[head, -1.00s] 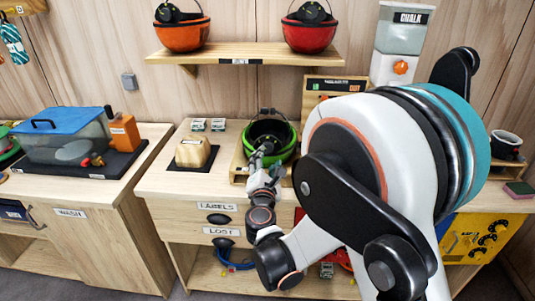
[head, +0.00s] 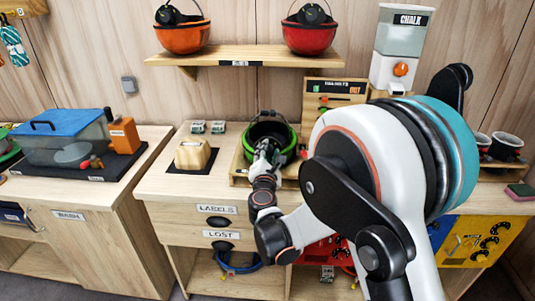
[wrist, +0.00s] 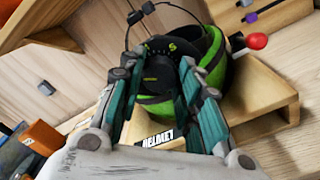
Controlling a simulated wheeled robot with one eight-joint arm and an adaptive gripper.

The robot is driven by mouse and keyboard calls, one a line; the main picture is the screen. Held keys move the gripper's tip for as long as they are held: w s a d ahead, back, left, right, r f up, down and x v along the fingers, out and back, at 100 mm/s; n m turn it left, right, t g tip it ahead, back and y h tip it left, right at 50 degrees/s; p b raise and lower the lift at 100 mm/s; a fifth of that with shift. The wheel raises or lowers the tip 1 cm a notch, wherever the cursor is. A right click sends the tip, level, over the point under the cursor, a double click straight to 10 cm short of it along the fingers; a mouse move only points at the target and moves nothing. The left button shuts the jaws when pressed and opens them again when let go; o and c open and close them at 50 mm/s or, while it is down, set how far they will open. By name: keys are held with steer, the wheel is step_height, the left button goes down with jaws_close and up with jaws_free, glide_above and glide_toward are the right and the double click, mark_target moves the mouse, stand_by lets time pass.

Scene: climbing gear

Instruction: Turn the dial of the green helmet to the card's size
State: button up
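The green helmet (head: 285,136) rests upside down on a wooden stand on the counter, with its dark inside facing up. In the wrist view the green and black helmet (wrist: 212,72) sits on the stand with the label HELMET (wrist: 158,139). My gripper (head: 264,150) is at the near side of the helmet. I cannot read a size card.
A wooden board (head: 334,93) stands behind the helmet. An orange helmet (head: 181,36) and a red helmet (head: 310,38) sit on the shelf above.

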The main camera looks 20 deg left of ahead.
steer(key=shift+m, duration=0.4)
steer(key=m+b, duration=0.1)
steer(key=m, duration=0.4)
steer(key=shift+f+m+b, duration=0.1)
steer(key=shift+m+b, duration=0.2)
steer(key=shift+b, duration=0.1)
steer(key=m+b, duration=0.1)
steer(key=m, duration=0.6)
steer(key=m+b, duration=0.1)
steer(key=m, duration=0.4)
steer(key=shift+m, duration=2.8)
steer(key=o, duration=1)
steer(key=shift+f, duration=0.1)
steer(key=shift+o, duration=0.2)
